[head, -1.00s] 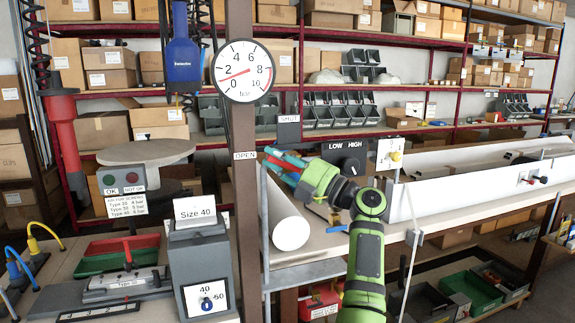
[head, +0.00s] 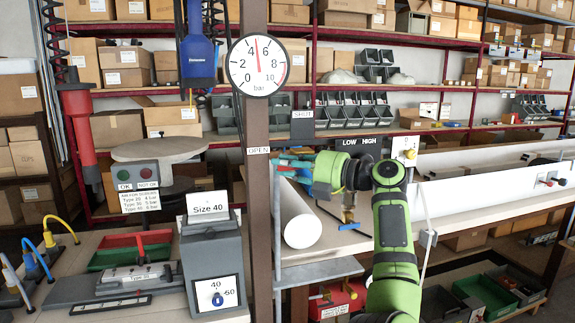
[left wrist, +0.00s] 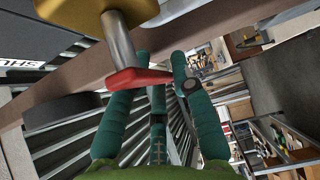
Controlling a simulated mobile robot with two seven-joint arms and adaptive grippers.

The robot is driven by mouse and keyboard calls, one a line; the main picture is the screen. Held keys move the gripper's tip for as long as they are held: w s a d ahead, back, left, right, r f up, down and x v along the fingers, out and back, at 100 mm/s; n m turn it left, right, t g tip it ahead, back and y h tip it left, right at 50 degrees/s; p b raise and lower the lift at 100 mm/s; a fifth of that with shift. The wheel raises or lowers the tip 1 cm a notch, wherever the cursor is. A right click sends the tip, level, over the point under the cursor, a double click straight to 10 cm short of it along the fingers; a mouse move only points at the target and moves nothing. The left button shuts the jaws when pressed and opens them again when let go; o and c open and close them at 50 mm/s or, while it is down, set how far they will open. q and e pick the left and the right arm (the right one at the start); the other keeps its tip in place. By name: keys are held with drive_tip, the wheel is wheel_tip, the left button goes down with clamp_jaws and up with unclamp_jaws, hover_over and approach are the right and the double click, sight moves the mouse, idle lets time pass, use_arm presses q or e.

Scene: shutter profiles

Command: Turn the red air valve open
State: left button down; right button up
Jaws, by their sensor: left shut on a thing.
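The red air valve handle (left wrist: 140,78) shows in the left wrist view as a flat red lever on a metal stem below a brass-coloured valve body (left wrist: 84,8). My left gripper (head: 284,168), with teal fingers, is at the brown post just below the OPEN label (head: 257,150). In the left wrist view its fingers (left wrist: 160,75) are closed around the lever. In the head view the fingers mostly hide the handle. The SHUT label (head: 302,114) is above and to the right. The round pressure gauge (head: 258,66) has its needle between 4 and 6 bar. My right gripper is out of view.
The brown post (head: 257,220) stands right beside the gripper. A white tube (head: 301,222) lies below it. A LOW/HIGH box (head: 362,143) sits behind my arm. The Size 40 unit (head: 210,255) and a small grey fixture (head: 137,277) stand on the left bench.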

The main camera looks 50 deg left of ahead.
use_arm(q)
drive_tip(key=shift+r, duration=0.2)
drive_tip(key=c, duration=1.2)
unclamp_jaws()
drive_tip(key=shift+c, duration=0.2)
drive_tip(key=shift+o, duration=1)
drive_tip(key=shift+w+a+f, duration=0.1)
drive_tip(key=shift+f, duration=0.1)
drive_tip(key=v, duration=1.2)
